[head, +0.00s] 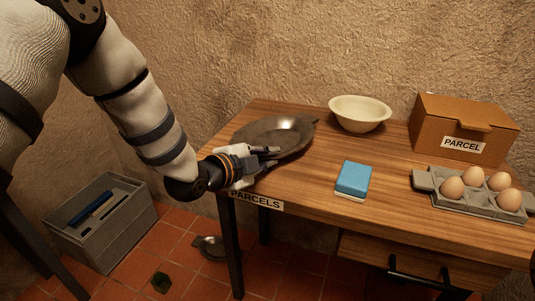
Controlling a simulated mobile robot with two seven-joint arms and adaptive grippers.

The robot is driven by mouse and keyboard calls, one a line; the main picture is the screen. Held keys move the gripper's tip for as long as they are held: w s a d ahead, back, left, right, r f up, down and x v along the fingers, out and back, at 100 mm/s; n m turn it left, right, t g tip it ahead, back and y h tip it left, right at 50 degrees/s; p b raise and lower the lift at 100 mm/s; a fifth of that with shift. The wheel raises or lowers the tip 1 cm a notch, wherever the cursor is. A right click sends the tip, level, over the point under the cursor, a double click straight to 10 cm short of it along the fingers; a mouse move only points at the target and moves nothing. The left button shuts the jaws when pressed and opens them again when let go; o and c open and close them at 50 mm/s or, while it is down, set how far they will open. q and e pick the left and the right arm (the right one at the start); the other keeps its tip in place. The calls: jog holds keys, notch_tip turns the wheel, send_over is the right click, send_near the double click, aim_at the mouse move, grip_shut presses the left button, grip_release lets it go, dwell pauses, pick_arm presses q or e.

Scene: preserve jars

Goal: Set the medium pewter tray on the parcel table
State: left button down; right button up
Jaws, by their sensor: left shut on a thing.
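The pewter tray (276,133) is a dark, round, shallow metal dish at the left end of the parcel table (312,178). The table is wooden and has a "PARCELS" label (257,200) on its front edge. My left gripper (268,157) is shut on the near edge of the tray, and its fingers hide part of that rim. The tray looks level and lies over the tabletop. I cannot tell whether its underside touches the wood. My right gripper is not in view.
A cream bowl (360,115), a cardboard parcel box (450,118), a blue-topped block (353,178) and a grey egg tray (470,205) stand on the table. A grey crate (98,232) and a small metal dish (209,246) are on the floor. Bare wood lies between tray and block.

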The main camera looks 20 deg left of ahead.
pick_arm(q)
jog(key=shift+f, duration=0.4)
dwell(0.3)
jog(key=c, duration=1.6)
grip_release()
jog(key=shift+o, duration=0.2)
jog(key=shift+f, duration=0.1)
